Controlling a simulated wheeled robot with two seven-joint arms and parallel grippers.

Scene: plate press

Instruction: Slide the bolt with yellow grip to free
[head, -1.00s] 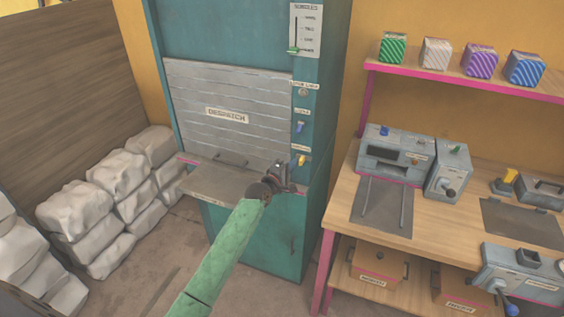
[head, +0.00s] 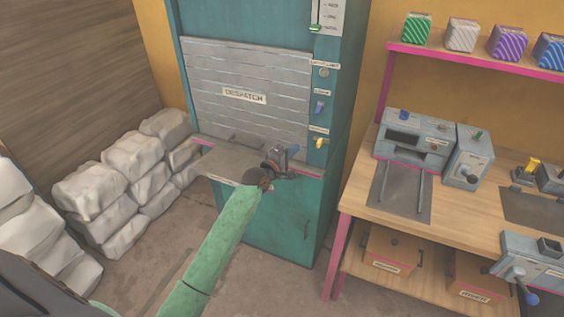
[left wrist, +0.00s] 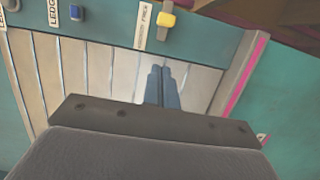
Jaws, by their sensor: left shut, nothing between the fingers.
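The bolt with the yellow grip (head: 319,143) is the lowest control on the right frame of the teal despatch cabinet. In the left wrist view the yellow grip (left wrist: 166,20) shows near the top, beside a white label. My left gripper (head: 290,151) is in front of the cabinet, a little left of and below the yellow grip and apart from it. In the left wrist view its fingers (left wrist: 161,86) are together with nothing between them, pointing toward the slatted shutter. The grip's label is too small to read surely. My right gripper is not in view.
A slatted shutter (head: 247,75) marked DESPATCH has a metal shelf (head: 222,166) below it. A blue grip (head: 319,107) sits above the yellow one. White sacks (head: 131,172) are stacked at left. A wooden workbench (head: 355,197) with machines stands at right.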

